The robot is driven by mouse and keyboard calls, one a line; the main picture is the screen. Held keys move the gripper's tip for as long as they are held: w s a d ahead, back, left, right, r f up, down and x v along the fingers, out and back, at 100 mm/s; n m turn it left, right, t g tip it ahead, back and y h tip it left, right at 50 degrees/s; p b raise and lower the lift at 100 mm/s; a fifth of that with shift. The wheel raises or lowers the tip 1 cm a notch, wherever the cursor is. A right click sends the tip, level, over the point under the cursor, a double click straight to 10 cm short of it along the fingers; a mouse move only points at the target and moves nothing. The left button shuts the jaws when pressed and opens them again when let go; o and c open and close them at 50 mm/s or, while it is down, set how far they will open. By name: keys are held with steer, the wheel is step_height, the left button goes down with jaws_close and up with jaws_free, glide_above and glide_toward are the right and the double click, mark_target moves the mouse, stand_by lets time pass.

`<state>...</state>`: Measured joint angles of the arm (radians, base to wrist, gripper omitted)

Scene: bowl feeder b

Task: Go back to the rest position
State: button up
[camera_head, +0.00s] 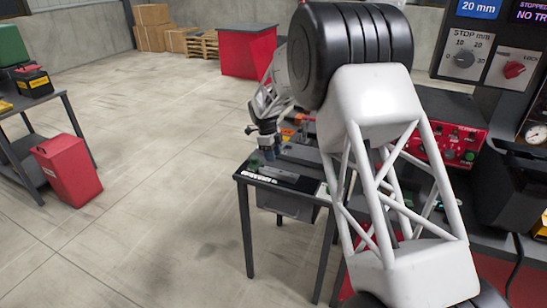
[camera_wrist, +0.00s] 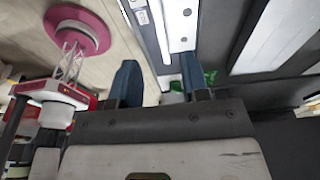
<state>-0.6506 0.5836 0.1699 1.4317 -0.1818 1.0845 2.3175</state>
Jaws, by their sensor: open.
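My gripper (camera_head: 268,150) hangs at the end of my arm over the near left part of a dark workbench (camera_head: 262,176). In the wrist view, the two blue fingers of my gripper (camera_wrist: 160,80) stand apart with nothing held between them. In the head view the fingertips are small, and I cannot tell their exact height above the bench. My white lattice arm link and black joint cover much of the bench in the head view. The wrist view is tilted and shows grey and white bench parts beyond the fingers.
A red control panel (camera_head: 458,135) and a grey panel with a knob and a red switch (camera_head: 514,70) stand at right. A red bin (camera_head: 68,170) stands by a side table (camera_head: 30,105) at left. Cardboard boxes (camera_head: 153,28) and a red cabinet (camera_head: 246,52) are at back. Floor between is clear.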

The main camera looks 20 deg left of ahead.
stand_by(0.4)
steer(key=s+d+r+n, duration=0.2)
steer(key=d+r, duration=0.5)
steer(key=d, duration=0.3)
steer(key=s+d+r+n, duration=0.2)
steer(key=s+d+r, duration=0.1)
steer(key=d+r, duration=0.5)
steer(key=s+d+r+n+t+y, duration=0.15)
steer(key=s+d+r, duration=0.3)
steer(key=d, duration=0.45)
steer(key=s+d+r+n+g, duration=0.1)
steer(key=s+d+r+n, duration=0.25)
steer(key=s+d, duration=0.45)
steer(key=s+d+r+n+t, duration=0.1)
steer(key=s+d+r+n, duration=0.25)
steer(key=s+d, duration=1.05)
steer(key=s+d+f+n, duration=0.2)
steer(key=s+d, duration=0.2)
steer(key=s, duration=0.5)
steer(key=s+d+f+n+t, duration=0.1)
steer(key=s+d+f+n, duration=0.2)
steer(key=s, duration=0.6)
steer(key=shift+d, duration=0.45)
steer(key=shift+y, duration=0.25)
steer(key=shift+c, duration=0.4)
